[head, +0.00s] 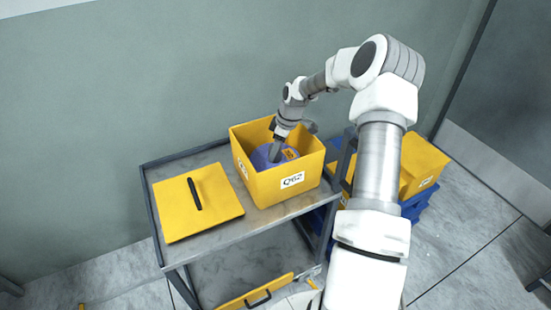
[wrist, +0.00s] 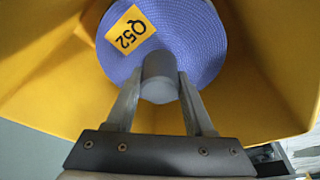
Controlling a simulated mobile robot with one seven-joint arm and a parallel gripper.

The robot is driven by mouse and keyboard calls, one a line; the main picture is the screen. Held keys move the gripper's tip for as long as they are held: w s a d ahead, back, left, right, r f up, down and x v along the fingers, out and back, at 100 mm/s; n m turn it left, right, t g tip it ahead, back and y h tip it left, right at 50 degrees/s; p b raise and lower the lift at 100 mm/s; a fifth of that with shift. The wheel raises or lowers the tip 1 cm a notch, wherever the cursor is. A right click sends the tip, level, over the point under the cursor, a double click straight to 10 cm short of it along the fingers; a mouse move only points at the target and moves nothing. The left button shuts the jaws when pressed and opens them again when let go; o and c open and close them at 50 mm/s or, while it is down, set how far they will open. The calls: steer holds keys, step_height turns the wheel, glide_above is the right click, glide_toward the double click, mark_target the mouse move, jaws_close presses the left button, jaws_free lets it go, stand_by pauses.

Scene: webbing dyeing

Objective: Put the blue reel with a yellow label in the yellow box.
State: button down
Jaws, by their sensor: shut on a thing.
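The blue reel (head: 262,158) is inside the yellow box (head: 273,185), which stands on the grey cart. In the wrist view the reel (wrist: 195,45) shows a yellow label (wrist: 131,31) reading Q52, and a grey hub (wrist: 159,76) at its middle. My gripper (wrist: 158,85) is shut on the grey hub, a finger on each side. In the head view my gripper (head: 276,150) reaches down into the box from above. The box walls (wrist: 50,90) surround the reel in the wrist view. Whether the reel touches the box floor is hidden.
A flat yellow lid (head: 220,215) with a black handle lies on the cart top (head: 235,232), left of the box. More yellow boxes (head: 422,165) stand on blue crates (head: 416,207) at the right. Another yellow lid (head: 258,293) is low in front. A wall is behind.

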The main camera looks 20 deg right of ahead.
mark_target(285, 161)
steer(key=shift+f, duration=1.45)
steer(key=shift+f, duration=0.1)
steer(key=shift+f, duration=0.15)
steer(key=shift+c, duration=1.4)
jaws_free()
steer(key=v, duration=1.2)
steer(key=shift+r+p, duration=0.25)
steer(key=shift+p, duration=0.2)
steer(key=shift+a, duration=0.1)
